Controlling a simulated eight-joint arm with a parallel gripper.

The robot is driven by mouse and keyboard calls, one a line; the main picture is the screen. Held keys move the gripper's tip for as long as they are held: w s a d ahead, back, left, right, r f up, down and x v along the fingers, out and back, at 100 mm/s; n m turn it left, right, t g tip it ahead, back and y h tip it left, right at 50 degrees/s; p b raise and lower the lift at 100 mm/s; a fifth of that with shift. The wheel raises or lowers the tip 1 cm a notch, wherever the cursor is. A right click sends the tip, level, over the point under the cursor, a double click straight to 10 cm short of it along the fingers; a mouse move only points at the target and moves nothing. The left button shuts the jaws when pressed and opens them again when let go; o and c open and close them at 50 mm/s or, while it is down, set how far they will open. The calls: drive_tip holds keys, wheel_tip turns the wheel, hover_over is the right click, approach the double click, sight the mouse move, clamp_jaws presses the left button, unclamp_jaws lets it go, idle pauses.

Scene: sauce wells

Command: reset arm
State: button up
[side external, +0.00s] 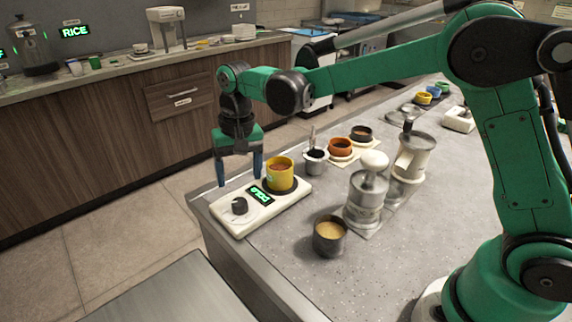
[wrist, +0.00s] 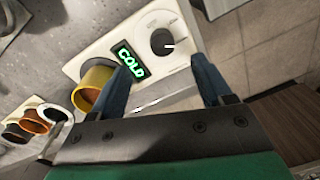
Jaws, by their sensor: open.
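My gripper (side external: 239,171) hangs at the left end of the counter, with its blue fingers pointing down and apart. It is open and empty, above and behind a white hot plate (side external: 228,218) whose display reads COLD. In the wrist view the open fingers (wrist: 166,82) frame the hot plate's dark knob (wrist: 162,42). A yellow cup (side external: 279,170) with brown contents stands upright on the plate's dark round pad, to the right of my gripper. The cup also shows beside the left finger in the wrist view (wrist: 92,84).
A dark cup with tan contents (side external: 329,236) and metal pump dispensers (side external: 366,194) stand on the grey counter (side external: 290,270). Behind are a pot with a utensil (side external: 315,161), an orange cup (side external: 340,148) and a dark cup (side external: 361,134). The counter's front area is clear.

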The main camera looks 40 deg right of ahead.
drive_tip(key=s+d+r+n+t, duration=0.2)
drive_tip(key=s+d+t, duration=0.1)
drive_tip(key=s, duration=0.4)
drive_tip(key=s+d+r+n+t, duration=0.1)
drive_tip(key=s+d+r+t, duration=0.1)
drive_tip(key=s+d, duration=0.3)
drive_tip(key=shift+s+r+n+t, duration=0.25)
drive_tip(key=shift+s+n+t, duration=0.15)
drive_tip(key=shift+s+t, duration=0.6)
